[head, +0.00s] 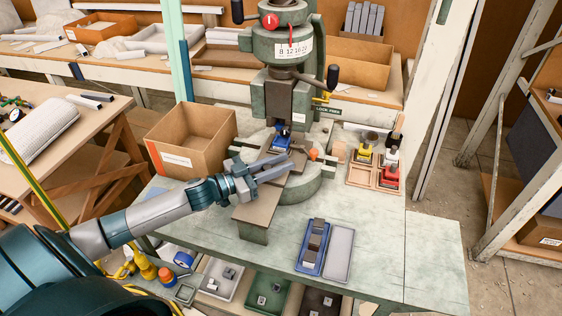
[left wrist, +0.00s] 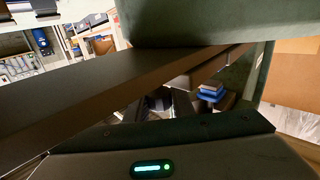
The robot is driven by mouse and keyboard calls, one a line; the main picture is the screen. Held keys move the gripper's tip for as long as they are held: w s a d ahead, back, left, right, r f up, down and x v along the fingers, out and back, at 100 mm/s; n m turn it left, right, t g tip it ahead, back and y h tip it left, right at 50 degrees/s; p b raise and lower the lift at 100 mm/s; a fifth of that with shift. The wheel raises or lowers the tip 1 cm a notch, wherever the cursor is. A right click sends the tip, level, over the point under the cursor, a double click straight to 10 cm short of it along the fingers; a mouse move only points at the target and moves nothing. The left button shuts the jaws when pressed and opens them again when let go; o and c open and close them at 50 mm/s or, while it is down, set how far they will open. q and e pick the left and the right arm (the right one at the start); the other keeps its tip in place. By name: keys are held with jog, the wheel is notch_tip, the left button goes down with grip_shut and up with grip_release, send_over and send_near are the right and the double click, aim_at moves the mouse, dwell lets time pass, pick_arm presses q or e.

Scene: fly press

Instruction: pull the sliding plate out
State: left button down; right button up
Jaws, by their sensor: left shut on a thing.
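The green fly press (head: 292,95) stands on the bench with its ram above a small blue piece (head: 283,141). The brownish sliding plate (head: 257,208) lies in the press base and sticks out toward the front, with a downturned front edge. My left gripper (head: 276,168) reaches in from the left with its fingers over the plate, just in front of the blue piece. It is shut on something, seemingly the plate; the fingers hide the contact. In the left wrist view a blue piece (left wrist: 211,93) shows beyond the dark fingers. My right gripper is not in view.
An open cardboard box (head: 190,142) stands left of the press. A blue tray (head: 313,250) and a grey tray (head: 340,252) lie at the front right. Yellow and red pieces sit in a wooden holder (head: 362,178) at right. The bench's right front is clear.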

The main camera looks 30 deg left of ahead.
pick_arm(q)
jog(key=s+d+p, duration=0.1)
jog(key=s+p, duration=0.1)
jog(key=s, duration=0.3)
jog(key=s+d+p, duration=0.1)
jog(key=s+p, duration=0.1)
jog(key=s, duration=0.3)
jog(key=s+d+p, duration=0.1)
jog(key=s+p, duration=0.1)
jog(key=s, duration=0.3)
jog(key=shift+s+d+r, duration=0.15)
jog(key=shift+d, duration=0.15)
jog(key=shift+s+d, duration=0.15)
jog(key=shift+s, duration=0.25)
jog(key=c, duration=1.5)
grip_release()
jog(key=shift+c, duration=0.2)
jog(key=shift+s, duration=0.15)
jog(key=shift+s+a+f, duration=0.25)
jog(key=shift+s+a, duration=0.15)
jog(key=shift+s, duration=0.05)
jog(key=b+v, duration=0.4)
jog(key=v, duration=1.2)
